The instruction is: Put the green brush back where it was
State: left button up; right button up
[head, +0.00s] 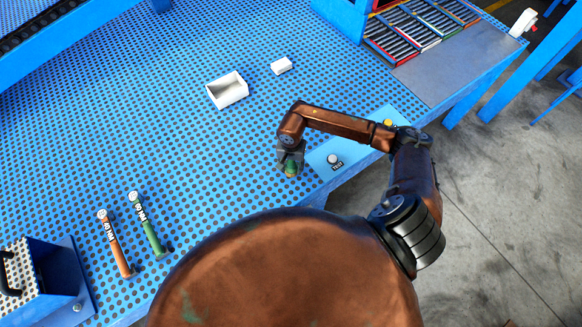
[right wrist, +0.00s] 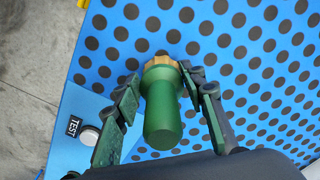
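The green brush (right wrist: 165,110) has a thick green cylinder handle and a tan collar at its far end; its bristles are hidden. My right gripper (right wrist: 160,75) has its fingertips close in on both sides of it near the collar, and they appear to grip it. In the head view the right gripper (head: 290,160) points down over the dotted blue table, with a bit of the green brush (head: 291,171) showing under it. Whether the brush touches the table I cannot tell. My left gripper is out of view.
A light blue panel with a TEST label (head: 336,165) and a pale button (head: 333,158) lies right of the gripper. Orange (head: 117,248) and green (head: 150,230) handled tools lie at the left. The table between is clear.

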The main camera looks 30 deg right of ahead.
jog(key=o, duration=0.3)
jog(key=shift+r, duration=0.15)
jog(key=shift+r, duration=0.2)
notch_tip(320, 180, up, 10)
jog(key=b, duration=0.2)
jog(key=shift+r+b, duration=0.2)
jog(key=shift+b, duration=0.15)
jog(key=shift+r, duration=0.65)
jog(key=shift+a, duration=0.1)
